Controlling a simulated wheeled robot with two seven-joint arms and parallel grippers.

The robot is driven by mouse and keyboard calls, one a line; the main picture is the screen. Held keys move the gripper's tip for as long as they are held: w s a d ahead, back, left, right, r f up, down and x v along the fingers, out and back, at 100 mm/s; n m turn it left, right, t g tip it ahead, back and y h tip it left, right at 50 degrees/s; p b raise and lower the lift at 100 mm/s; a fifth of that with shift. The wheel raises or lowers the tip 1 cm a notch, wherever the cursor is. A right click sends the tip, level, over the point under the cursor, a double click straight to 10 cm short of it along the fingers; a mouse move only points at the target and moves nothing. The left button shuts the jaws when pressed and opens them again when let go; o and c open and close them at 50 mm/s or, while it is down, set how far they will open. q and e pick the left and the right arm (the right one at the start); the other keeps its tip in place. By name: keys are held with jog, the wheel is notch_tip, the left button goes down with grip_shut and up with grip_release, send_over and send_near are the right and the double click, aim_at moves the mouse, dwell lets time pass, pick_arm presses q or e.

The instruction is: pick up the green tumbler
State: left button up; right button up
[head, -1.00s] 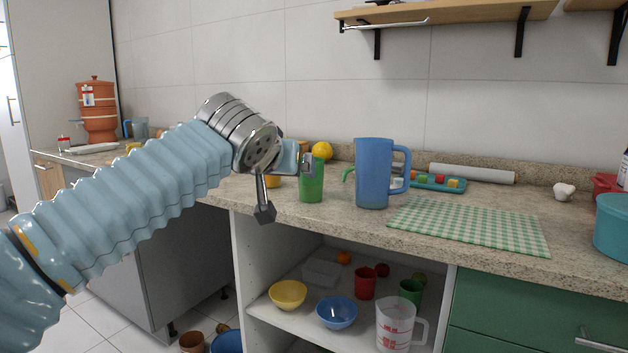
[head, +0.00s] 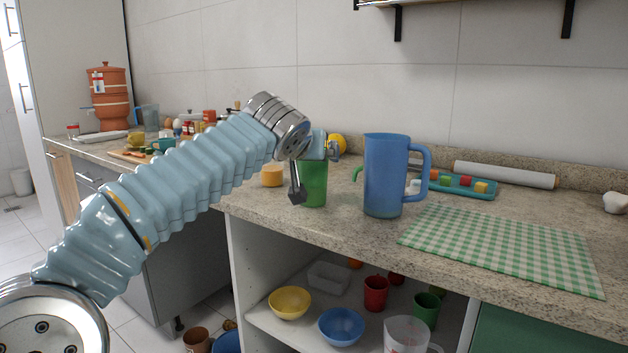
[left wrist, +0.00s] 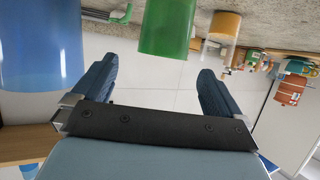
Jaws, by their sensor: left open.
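The green tumbler (head: 315,187) stands upright on the granite counter, left of a blue jug (head: 384,178). My left gripper (head: 316,168) is open, with its fingers spread at the tumbler's upper part in the head view, and it partly covers the tumbler. In the left wrist view, which is upside down, the tumbler (left wrist: 166,28) shows at top centre, ahead of the open left gripper (left wrist: 155,80) and roughly in line with the gap. The tumbler does not appear to be between the fingertips. My right gripper is not in view.
The blue jug stands close right of the tumbler, with a green handle (head: 357,173) beside it. A checked cloth (head: 500,248) lies right. Another green cup (head: 426,308) sits on the shelf below.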

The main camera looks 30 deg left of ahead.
pick_arm(q)
jog(key=p+x, duration=0.1)
jog(key=x, duration=0.5)
jog(key=shift+w+a+f, duration=0.2)
jog(key=shift+a+f, duration=0.05)
jog(key=shift+a, duration=0.05)
jog(key=c, duration=1.4)
jog(key=shift+c, duration=0.2)
jog(key=shift+r, duration=0.15)
jog(key=s+d+r, duration=1)
jog(key=r, duration=0.2)
jog(key=shift+r+p, duration=0.35)
jog(key=shift+p, duration=0.1)
dwell(0.8)
